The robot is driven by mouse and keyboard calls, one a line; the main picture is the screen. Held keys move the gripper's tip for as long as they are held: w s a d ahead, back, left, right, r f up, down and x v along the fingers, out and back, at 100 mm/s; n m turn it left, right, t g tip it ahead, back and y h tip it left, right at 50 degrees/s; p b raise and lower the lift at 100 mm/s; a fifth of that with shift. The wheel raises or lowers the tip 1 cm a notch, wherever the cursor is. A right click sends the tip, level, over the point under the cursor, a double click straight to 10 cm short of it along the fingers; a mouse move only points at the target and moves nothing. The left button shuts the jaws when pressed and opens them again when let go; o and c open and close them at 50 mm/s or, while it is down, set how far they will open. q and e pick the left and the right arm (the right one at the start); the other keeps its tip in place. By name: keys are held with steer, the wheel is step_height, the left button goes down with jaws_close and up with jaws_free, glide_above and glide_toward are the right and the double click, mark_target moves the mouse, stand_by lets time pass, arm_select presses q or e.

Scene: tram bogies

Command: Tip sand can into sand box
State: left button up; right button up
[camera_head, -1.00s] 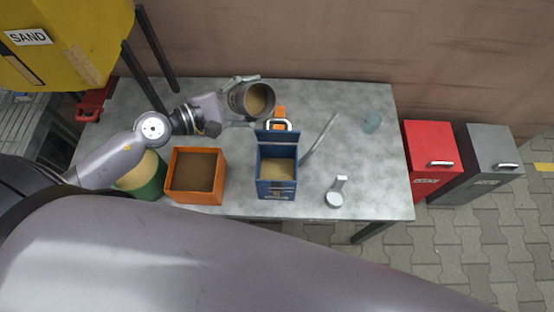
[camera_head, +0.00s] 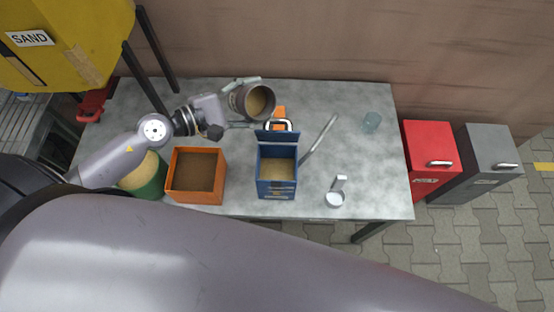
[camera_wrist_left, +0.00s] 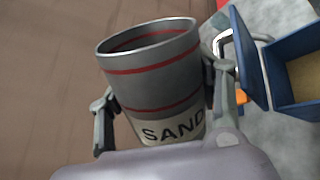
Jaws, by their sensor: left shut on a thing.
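The sand can (camera_head: 258,101) is a grey round can holding sand, tilted with its mouth toward the head camera. In the left wrist view the can (camera_wrist_left: 158,85) has red bands and a SAND label. My left gripper (camera_head: 240,102) is shut on it, one finger on each side, and holds it above the back of the table. The blue sand box (camera_head: 276,188) stands in front and slightly right of the can, its lid open and sand inside. The box also shows at the right of the left wrist view (camera_wrist_left: 255,75). My right gripper is not in view.
An orange box (camera_head: 194,202) with dark contents and a green drum (camera_head: 153,184) stand left of the blue box. Red and grey bins (camera_head: 431,160) stand beyond the table.

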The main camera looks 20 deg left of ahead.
arm_select(q)
steer(key=shift+f+m+y+p, duration=0.3)
steer(key=shift+f+m+p, duration=0.05)
steer(key=shift+m+p, duration=0.55)
stand_by(2.3)
steer(key=shift+d+r+m+y+p, duration=0.15)
steer(key=shift+r+m+y+p, duration=0.4)
steer(key=shift+p, duration=0.8)
stand_by(1.1)
steer(key=shift+s+d+r+m+t+p, duration=0.3)
steer(key=shift+s+d+m+p, duration=0.3)
steer(key=shift+p, duration=1)
stand_by(0.7)
